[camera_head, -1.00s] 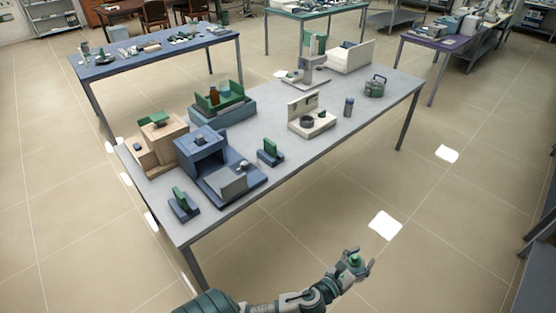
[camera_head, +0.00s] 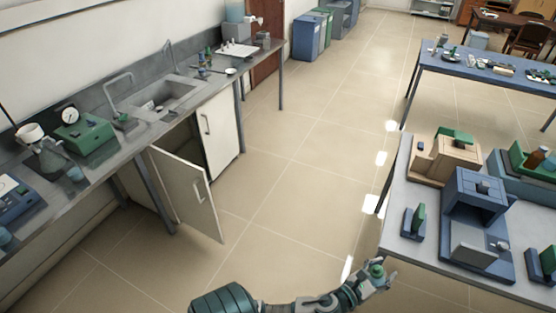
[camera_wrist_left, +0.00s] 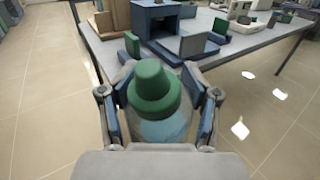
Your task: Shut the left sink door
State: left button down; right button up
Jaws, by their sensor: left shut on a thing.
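The sink cabinet stands under the counter on the left in the head view. Its left door (camera_head: 188,198) is white with a vertical handle and swings out into the room, open, with a dark gap behind it. The right door (camera_head: 222,128) looks shut. My left gripper (camera_head: 377,274) is at the bottom centre right, well away from the door. It is shut on a bottle with a green cap (camera_wrist_left: 155,90), which fills the middle of the left wrist view; the fingers sit on both sides. My right gripper is not in view.
The sink (camera_head: 168,98) is above the cabinet, with a green device (camera_head: 84,136) on the counter. A grey table (camera_head: 400,228) with furnaces stands at right, close to my left gripper. The tiled floor between is clear.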

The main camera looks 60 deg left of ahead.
aim_at(185, 183)
jog(key=j+u, duration=0.1)
jog(key=u, duration=0.35)
jog(key=i+j+u, duration=0.1)
jog(key=u, duration=0.35)
jog(key=i+u, duration=0.1)
jog(key=u, duration=0.35)
jog(key=i+u, duration=0.1)
jog(key=u, duration=0.35)
jog(key=i, duration=1.9)
jog(key=i+u, duration=0.15)
jog(key=i, duration=0.75)
jog(key=i+l+u, duration=0.15)
jog(key=i, duration=0.8)
